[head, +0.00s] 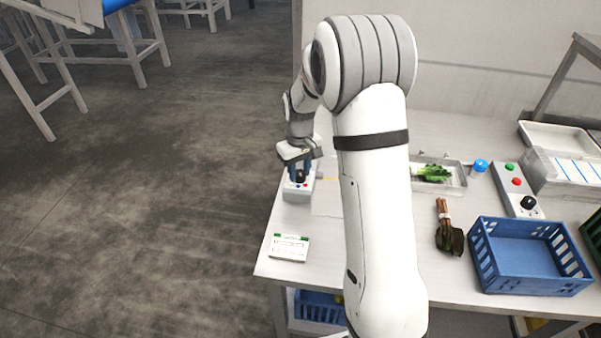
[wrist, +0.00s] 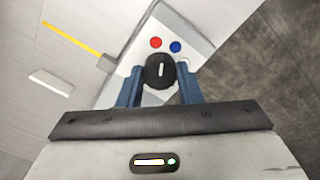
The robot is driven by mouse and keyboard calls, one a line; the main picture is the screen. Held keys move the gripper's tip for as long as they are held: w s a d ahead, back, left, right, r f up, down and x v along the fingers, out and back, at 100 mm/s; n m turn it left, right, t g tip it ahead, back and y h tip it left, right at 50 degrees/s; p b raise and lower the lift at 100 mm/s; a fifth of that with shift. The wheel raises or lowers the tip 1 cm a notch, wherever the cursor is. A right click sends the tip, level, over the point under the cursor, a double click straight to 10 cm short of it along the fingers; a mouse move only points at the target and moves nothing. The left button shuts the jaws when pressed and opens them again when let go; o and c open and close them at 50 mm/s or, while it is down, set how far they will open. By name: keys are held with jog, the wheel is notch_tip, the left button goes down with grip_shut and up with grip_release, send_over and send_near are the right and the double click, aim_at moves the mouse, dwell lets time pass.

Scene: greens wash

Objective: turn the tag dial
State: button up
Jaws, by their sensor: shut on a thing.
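The tag dial (wrist: 160,71) is a round black knob with a white pointer line, on a light grey box (wrist: 185,28) with a red dot and a blue dot beside it. In the wrist view my gripper (wrist: 160,82) has its two blue fingers on either side of the knob, shut on it. The white line runs nearly straight up and down in that view. In the head view my gripper (head: 300,172) reaches down over the box (head: 298,191) at the table's left edge. The knob is partly hidden there by the fingers.
A printed card (head: 289,247) lies in front of the box. To the right are a tray of greens (head: 452,186), a blue-capped container (head: 479,167), a button panel (head: 517,184), a dark bundle (head: 449,236) and a blue crate (head: 530,285). Open floor lies left of the table (head: 330,270).

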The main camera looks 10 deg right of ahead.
aim_at(300, 173)
jog(key=shift+s+n+b, duration=0.1)
jog(key=shift+n+b, duration=0.25)
jog(key=shift+n, duration=1.25)
jog(key=o, duration=1)
jog(key=shift+r, duration=0.1)
notch_tip(300, 173, up, 8)
jog(key=shift+f+b, duration=0.2)
jog(key=shift+b, duration=0.1)
